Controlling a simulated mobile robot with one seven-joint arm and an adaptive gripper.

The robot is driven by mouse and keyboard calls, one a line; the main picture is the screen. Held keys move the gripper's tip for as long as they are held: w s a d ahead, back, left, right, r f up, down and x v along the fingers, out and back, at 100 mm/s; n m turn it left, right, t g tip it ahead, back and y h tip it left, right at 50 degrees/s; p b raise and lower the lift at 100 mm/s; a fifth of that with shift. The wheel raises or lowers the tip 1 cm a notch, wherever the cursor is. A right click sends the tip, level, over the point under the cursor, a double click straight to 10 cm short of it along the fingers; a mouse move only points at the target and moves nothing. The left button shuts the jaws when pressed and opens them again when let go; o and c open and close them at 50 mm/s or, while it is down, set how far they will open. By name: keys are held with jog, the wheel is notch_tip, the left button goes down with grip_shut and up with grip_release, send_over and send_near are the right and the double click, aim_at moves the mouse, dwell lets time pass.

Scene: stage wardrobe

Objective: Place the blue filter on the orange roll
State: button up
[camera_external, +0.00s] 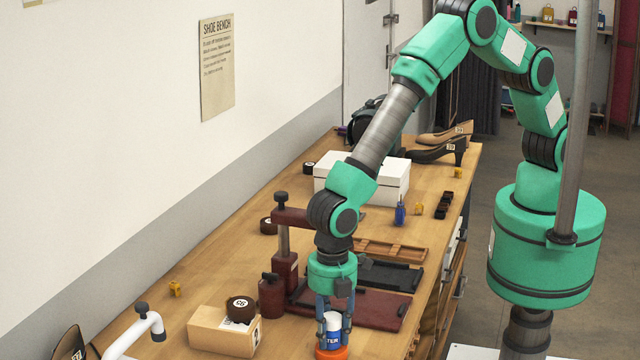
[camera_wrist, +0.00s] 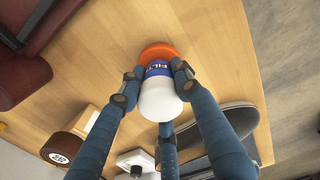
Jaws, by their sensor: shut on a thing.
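The blue filter (camera_external: 332,324) is a small white cylinder with a blue lettered band. My gripper (camera_external: 334,334) points down with its fingers closed around the filter, which looks upright. The orange roll (camera_external: 331,353) lies flat on the bench directly below the filter, at the bottom of the external view. In the wrist view my gripper (camera_wrist: 152,82) grips the filter (camera_wrist: 160,101) with its white end toward the camera, and the orange roll (camera_wrist: 158,50) shows beyond its blue band. I cannot tell whether the filter touches the roll.
A dark red press (camera_external: 286,272) with its base plate stands just behind my gripper. A white box (camera_external: 390,185) and shoes (camera_external: 437,151) are farther back. Bare wood lies right of the orange roll.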

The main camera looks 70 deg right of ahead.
jog(key=shift+f, duration=0.1)
jog(key=o, duration=1.2)
notch_tip(320, 180, up, 12)
jog(key=shift+r+p, duration=0.1)
jog(key=shift+p, duration=0.3)
dwell(0.6)
